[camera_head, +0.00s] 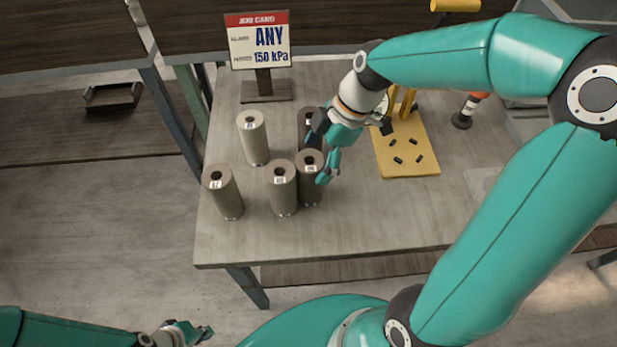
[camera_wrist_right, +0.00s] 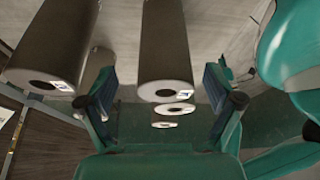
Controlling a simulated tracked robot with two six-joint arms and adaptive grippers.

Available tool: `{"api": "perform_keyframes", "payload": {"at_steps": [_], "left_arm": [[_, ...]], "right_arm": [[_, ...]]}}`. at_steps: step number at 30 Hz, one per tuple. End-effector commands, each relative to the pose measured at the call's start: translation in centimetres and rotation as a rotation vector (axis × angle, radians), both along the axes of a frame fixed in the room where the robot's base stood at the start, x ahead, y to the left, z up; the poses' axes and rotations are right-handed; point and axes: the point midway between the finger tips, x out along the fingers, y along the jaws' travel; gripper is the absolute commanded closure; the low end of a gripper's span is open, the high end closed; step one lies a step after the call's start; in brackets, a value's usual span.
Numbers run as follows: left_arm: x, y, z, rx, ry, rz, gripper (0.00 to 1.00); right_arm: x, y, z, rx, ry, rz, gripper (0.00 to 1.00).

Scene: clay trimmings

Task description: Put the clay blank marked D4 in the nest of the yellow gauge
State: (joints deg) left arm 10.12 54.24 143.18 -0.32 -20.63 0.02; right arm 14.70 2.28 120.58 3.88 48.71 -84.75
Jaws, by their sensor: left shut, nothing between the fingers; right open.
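Several grey-brown clay blanks with a centre hole and a small white label stand upright on the table: a back-left one (camera_head: 253,140), a front-left one (camera_head: 224,195), a front-middle one (camera_head: 283,190), a front-right one (camera_head: 311,182) and a back-right one (camera_head: 305,120), partly hidden by my gripper. I cannot read D4 surely on any label. My right gripper (camera_head: 323,150) is open at the right-hand blanks; its wrist view shows one blank (camera_wrist_right: 165,45) between the fingers' lines. The yellow gauge (camera_head: 405,160) has black pads and looks empty. My left gripper (camera_head: 190,332) is shut, empty, off the table.
A job card (camera_head: 258,45) on a stand (camera_head: 265,90) is at the back of the table (camera_head: 340,228). A black and orange item (camera_head: 466,112) stands right of the gauge. My right arm crosses over the gauge's back. The table's front strip is clear.

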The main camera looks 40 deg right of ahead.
Motion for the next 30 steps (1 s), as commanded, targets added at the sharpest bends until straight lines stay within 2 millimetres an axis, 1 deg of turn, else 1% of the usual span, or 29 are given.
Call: {"api": "perform_keyframes", "payload": {"at_steps": [5,9,12,18,20,30], "left_arm": [[0.0,0.0,0.9,0.0,0.0,0.0,1.0],[0.0,0.0,0.9,0.0,0.0,0.0,1.0],[0.0,0.0,1.0,0.0,0.0,0.0,1.0],[0.0,0.0,0.9,0.0,0.0,0.0,1.0],[0.0,0.0,0.9,0.0,0.0,0.0,1.0],[0.0,0.0,0.9,0.0,0.0,0.0,1.0]], "right_arm": [[-0.2,1.0,-2.1,0.002,0.007,0.002,0.09],[0.1,1.6,-3.8,0.002,0.004,0.0,0.09],[0.3,1.8,-4.3,0.001,0.001,-0.001,0.09],[0.3,1.8,-4.4,0.0,0.0,-0.001,0.09],[0.3,1.8,-4.4,0.0,0.0,-0.001,0.17],[0.3,1.7,-4.4,0.0,0.0,-0.001,0.74]]}}
